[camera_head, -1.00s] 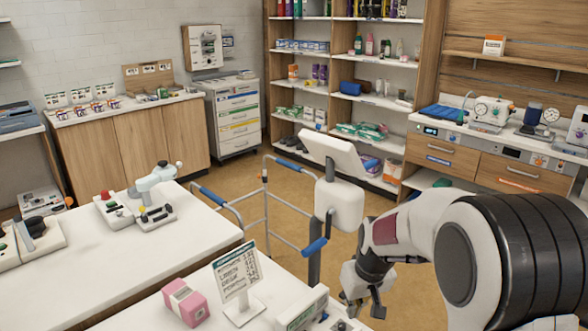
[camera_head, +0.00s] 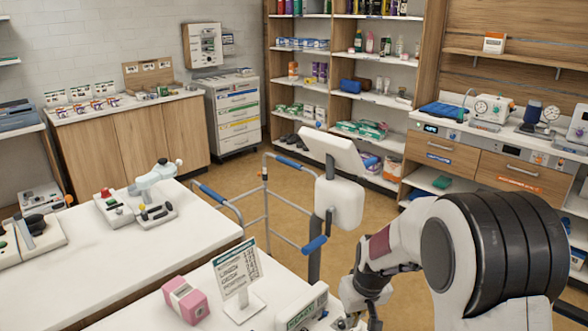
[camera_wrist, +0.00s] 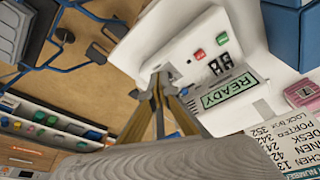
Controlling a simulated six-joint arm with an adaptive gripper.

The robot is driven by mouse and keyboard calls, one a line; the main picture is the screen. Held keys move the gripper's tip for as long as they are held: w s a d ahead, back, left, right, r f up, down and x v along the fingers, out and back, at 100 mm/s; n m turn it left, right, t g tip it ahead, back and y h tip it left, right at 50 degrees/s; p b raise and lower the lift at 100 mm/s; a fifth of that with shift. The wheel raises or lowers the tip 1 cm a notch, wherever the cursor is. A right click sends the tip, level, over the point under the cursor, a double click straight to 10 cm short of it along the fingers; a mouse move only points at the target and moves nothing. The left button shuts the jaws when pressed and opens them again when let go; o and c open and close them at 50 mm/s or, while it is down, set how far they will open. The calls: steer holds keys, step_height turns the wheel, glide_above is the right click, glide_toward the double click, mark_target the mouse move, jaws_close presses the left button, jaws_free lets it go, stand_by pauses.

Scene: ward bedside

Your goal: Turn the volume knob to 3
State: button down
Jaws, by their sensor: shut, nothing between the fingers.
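A white device (camera_wrist: 213,62) with a green READY display (camera_wrist: 229,92), a red button and a green button fills the upper middle of the wrist view. In the head view the device (camera_head: 303,311) is at the bottom edge, partly cut off. My gripper (camera_wrist: 160,79) has its fingertips together, at the left part of the device's face. A small grey part shows just beyond the tips; I cannot tell whether it is the volume knob, nor whether the tips touch it. The knob and its scale are not clearly visible. In the head view my gripper reaches down beside the device.
A printed sign (camera_head: 238,277) stands left of the device, with a pink box (camera_head: 185,299) farther left. A walker frame (camera_head: 266,205) and a white screen stand (camera_head: 337,201) are behind the table. Another table (camera_head: 115,245) at left holds several devices.

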mark_target(343, 326)
steer(key=shift+f, duration=1.15)
steer(key=shift+w+a, duration=0.1)
steer(key=shift+s+a, duration=0.2)
steer(key=shift+a, duration=0.7)
stand_by(0.8)
steer(key=shift+s, duration=0.2)
steer(key=shift+s, duration=0.25)
stand_by(0.3)
steer(key=shift+r, duration=3)
